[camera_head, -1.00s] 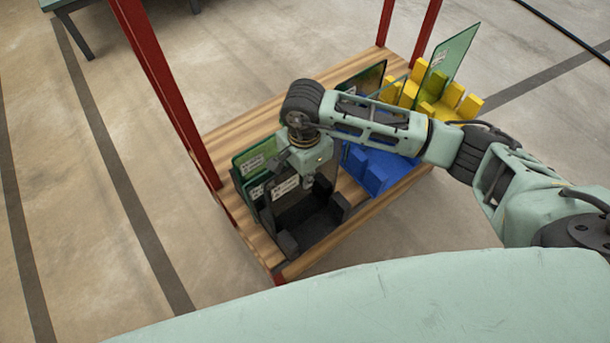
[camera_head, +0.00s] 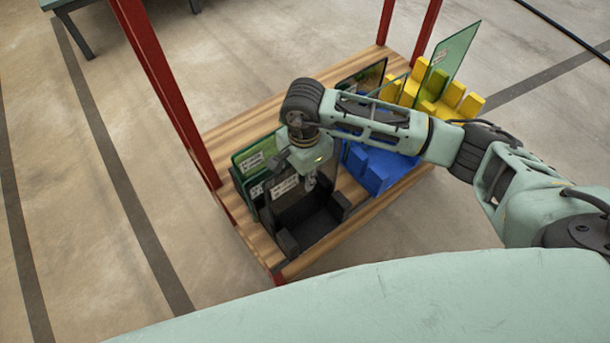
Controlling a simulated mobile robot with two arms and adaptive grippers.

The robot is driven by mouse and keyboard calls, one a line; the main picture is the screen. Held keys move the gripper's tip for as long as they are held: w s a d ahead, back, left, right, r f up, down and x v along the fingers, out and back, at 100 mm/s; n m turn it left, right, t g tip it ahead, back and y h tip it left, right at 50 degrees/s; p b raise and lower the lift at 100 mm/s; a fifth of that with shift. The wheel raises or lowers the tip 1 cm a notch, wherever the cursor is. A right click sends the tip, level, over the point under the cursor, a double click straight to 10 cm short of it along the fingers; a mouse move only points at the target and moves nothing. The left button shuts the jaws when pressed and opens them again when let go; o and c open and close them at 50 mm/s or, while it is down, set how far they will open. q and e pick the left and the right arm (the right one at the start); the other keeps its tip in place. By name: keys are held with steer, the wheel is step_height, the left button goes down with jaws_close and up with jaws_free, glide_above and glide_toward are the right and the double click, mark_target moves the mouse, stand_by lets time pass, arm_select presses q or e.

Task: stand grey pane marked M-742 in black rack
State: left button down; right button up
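The black rack (camera_head: 290,243) stands at the near left end of the wooden table. Several labelled panes stand in or at it: a green one (camera_head: 243,157) at the back and darker ones in front. A grey pane (camera_head: 285,202) with a white label stands in the rack under my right gripper; its label is too small to read. My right gripper (camera_head: 309,184) points down at that pane's upper edge. Its fingers are small and partly hidden, so I cannot tell if they touch or hold the pane. My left gripper is out of view.
A blue rack (camera_head: 375,172) stands right of the black one, partly behind my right arm. A yellow rack (camera_head: 455,97) with a tilted green pane (camera_head: 458,50) is at the far right. Red posts (camera_head: 165,90) rise at the table's edges. Bare wood (camera_head: 240,132) shows at the back left.

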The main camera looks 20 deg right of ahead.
steer(key=shift+o, duration=0.6)
steer(key=shift+f, duration=0.1)
steer(key=shift+s+f, duration=0.1)
steer(key=r, duration=1.2)
steer(key=shift+w+r, duration=0.15)
steer(key=shift+w, duration=0.05)
step_height(320, 180, up, 10)
steer(key=p, duration=0.4)
steer(key=shift+a, duration=0.1)
